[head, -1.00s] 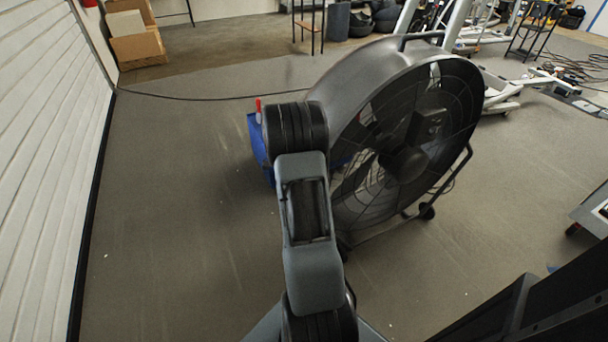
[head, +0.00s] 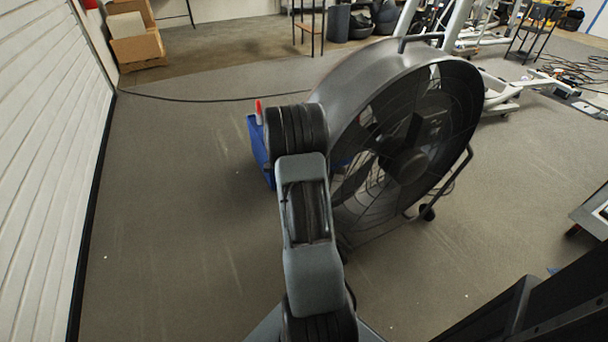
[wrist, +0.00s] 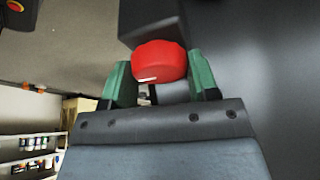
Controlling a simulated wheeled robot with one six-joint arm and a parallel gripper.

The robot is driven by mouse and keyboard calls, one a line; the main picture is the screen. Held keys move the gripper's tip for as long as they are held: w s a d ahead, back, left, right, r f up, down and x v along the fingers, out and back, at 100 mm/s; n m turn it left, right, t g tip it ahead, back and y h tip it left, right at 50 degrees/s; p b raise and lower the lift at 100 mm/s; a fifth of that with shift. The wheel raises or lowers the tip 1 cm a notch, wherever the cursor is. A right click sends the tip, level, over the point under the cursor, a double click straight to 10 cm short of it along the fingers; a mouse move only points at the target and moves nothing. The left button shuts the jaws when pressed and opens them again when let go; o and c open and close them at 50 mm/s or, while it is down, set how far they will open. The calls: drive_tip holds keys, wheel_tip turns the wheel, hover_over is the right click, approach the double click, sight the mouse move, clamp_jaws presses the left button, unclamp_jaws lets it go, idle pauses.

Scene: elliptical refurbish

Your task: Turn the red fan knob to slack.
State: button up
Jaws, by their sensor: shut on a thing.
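The red fan knob (wrist: 160,62) shows in the wrist view, on a dark box on the fan's grey housing. A short white mark lies on its lower left face. My gripper (wrist: 160,80) has its two green fingers on either side of the knob and is shut on it. In the head view the large round fan (head: 405,150) stands right of my arm. The knob and my fingertips are hidden there behind my arm.
A blue box (head: 258,148) with a red-tipped bottle (head: 259,112) is behind my arm. A cable crosses the floor behind. A white slatted wall (head: 45,150) is on the left, with open floor between. Gym machines stand at the back right.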

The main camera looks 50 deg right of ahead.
drive_tip(key=shift+f+n+t+b, duration=0.1)
drive_tip(key=shift+n+t+b, duration=0.3)
drive_tip(key=shift+n+b, duration=0.45)
drive_tip(key=shift+n+t+h+b, duration=0.4)
drive_tip(key=shift+n+t+b, duration=0.35)
drive_tip(key=shift+n, duration=1.2)
drive_tip(key=o, duration=0.9)
drive_tip(key=p+v, duration=0.3)
drive_tip(key=v, duration=1.1)
drive_tip(key=shift+s+d, duration=0.1)
